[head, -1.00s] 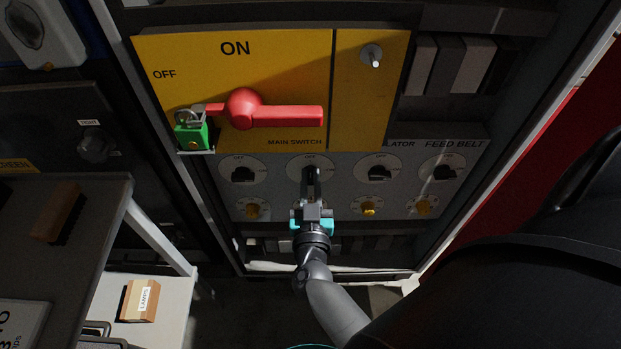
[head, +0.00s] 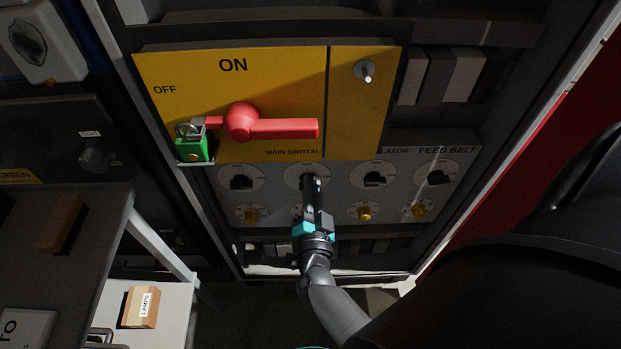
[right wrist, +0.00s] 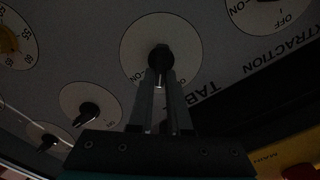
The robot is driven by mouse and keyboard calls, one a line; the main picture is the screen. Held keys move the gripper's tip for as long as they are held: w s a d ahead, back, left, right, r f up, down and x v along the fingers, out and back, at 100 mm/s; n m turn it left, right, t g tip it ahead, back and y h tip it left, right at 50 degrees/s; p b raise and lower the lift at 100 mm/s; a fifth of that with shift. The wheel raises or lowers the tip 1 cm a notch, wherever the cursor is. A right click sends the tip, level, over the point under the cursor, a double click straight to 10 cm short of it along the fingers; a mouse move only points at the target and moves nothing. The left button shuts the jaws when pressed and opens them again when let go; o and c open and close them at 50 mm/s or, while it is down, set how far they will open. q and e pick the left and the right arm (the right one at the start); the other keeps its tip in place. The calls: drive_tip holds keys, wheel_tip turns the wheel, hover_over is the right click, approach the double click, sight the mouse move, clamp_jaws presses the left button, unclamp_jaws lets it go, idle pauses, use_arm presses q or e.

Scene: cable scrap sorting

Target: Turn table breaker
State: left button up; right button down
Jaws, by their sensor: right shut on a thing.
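The breaker knob (right wrist: 160,57), black on a round white dial, is partly hidden between my fingers in the right wrist view. Lettering starting "TAB" is printed beside its dial. In the head view this white dial (head: 291,171) is second from the left in the upper row, below the yellow main switch plate. My right gripper (head: 308,183) reaches up to it from below and is shut on the knob; its fingers also show in the right wrist view (right wrist: 160,78). Which mark the knob points at is hidden. My left gripper is not in view.
The red main switch handle (head: 280,128) lies horizontal just above, with a green padlock (head: 193,149) at its left. Other black knobs (head: 374,179) flank the gripper, with small yellow knobs (head: 364,213) below. A shelf with a lamps box (head: 141,307) stands lower left.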

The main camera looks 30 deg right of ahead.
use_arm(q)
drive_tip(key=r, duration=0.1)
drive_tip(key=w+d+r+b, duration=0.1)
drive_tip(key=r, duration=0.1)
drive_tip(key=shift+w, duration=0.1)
use_arm(e)
drive_tip(key=m, duration=0.6)
drive_tip(key=f+m, duration=0.1)
drive_tip(key=m, duration=0.3)
drive_tip(key=shift+s+d, duration=0.1)
drive_tip(key=shift+d, duration=0.2)
drive_tip(key=c, duration=0.9)
unclamp_jaws()
drive_tip(key=shift+f, duration=0.1)
drive_tip(key=shift+o, duration=0.2)
drive_tip(key=shift+s+a, duration=0.1)
